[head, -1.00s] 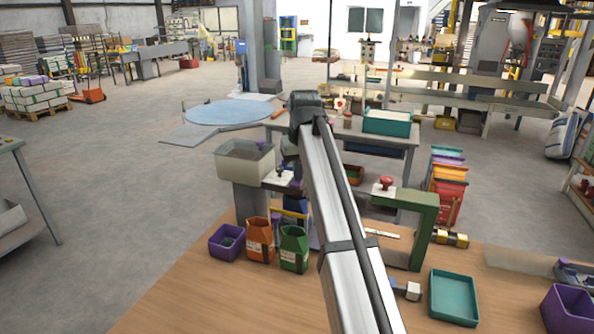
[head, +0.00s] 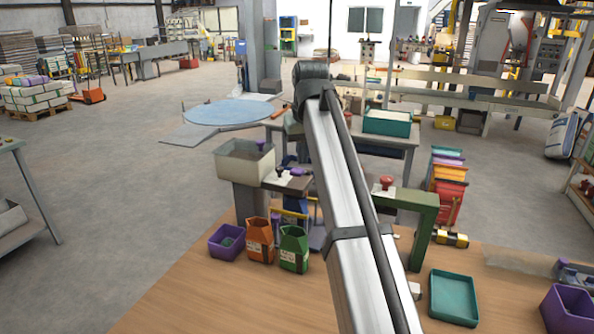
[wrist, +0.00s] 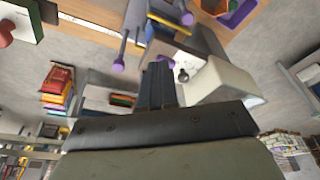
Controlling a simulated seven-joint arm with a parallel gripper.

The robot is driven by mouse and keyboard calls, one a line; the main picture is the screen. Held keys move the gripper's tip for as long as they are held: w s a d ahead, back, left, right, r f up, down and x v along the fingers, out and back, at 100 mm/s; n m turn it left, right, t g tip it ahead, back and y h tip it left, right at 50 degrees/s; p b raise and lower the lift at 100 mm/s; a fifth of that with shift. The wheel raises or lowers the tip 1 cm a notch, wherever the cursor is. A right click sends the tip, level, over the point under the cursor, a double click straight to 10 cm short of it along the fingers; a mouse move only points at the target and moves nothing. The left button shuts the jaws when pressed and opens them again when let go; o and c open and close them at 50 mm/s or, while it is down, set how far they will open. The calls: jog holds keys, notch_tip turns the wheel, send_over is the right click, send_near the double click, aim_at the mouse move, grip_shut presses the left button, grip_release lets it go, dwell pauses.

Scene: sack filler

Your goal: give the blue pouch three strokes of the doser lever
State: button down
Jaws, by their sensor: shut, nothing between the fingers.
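The doser has a cream hopper (head: 243,161) on a grey stand at centre left in the head view; the hopper also shows in the wrist view (wrist: 222,80). A dark round knob (head: 280,173) stands on the plate beside it, and a purple knob (head: 260,146) shows at the hopper. I cannot tell for sure which is the lever's end. My gripper (wrist: 161,68) is shut and empty in the wrist view, its tips near a purple knob (wrist: 166,59) and the dark ball (wrist: 183,76); contact is unclear. I cannot make out a blue pouch; my arm hides part of the bench.
An orange pouch (head: 259,240), a green pouch (head: 293,249) and a purple bin (head: 227,242) stand left of my arm. To its right are a green frame (head: 425,215) with a red knob (head: 387,183) and a teal tray (head: 453,298). The front left worktop is clear.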

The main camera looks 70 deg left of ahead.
jog(key=v, duration=0.7)
jog(key=shift+r, duration=0.25)
dwell(1.2)
send_near(297, 170)
jog(key=shift+r, duration=0.25)
jog(key=shift+a+f, duration=0.1)
jog(key=shift+x, duration=3.4)
